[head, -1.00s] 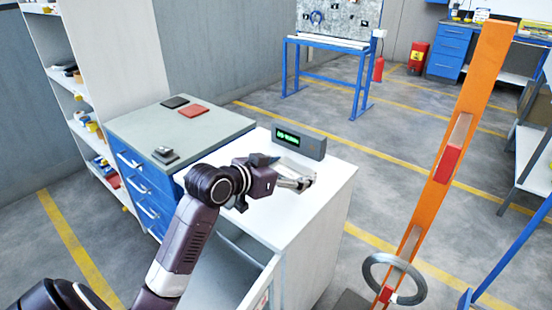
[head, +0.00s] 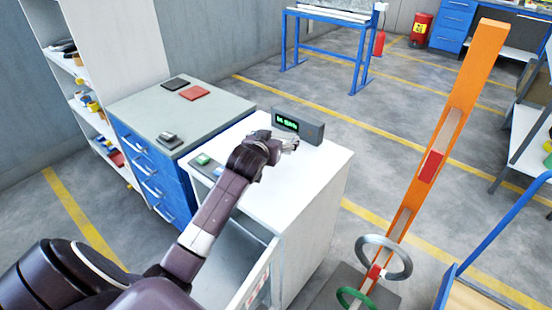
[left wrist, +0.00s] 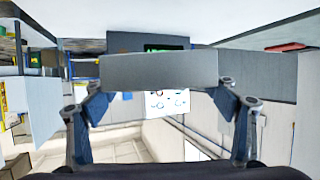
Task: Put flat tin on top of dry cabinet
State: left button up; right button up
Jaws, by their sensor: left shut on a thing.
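The flat tin (left wrist: 160,70) shows in the left wrist view as a wide grey piece spanning the space between the two fingers. My left gripper (head: 288,145) is shut on it; the gripper also shows in the left wrist view (left wrist: 160,92). In the head view the tin is too small and covered to make out clearly. The gripper is over the back part of this top, by the display box. I cannot tell whether the tin touches the top. My right gripper is not in view.
A dark display box (head: 298,126) with green text stands at the cabinet top's back edge. Small green and blue items (head: 205,161) lie at its left edge. A blue drawer unit (head: 150,170) adjoins on the left. An orange post (head: 455,120) with rings stands right.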

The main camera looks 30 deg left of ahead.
pick_arm(q)
notch_tip(320, 180, down, 9)
jog(key=shift+r, duration=0.2)
dwell(0.3)
jog(key=o, duration=1.3)
jog(key=v, duration=1.2)
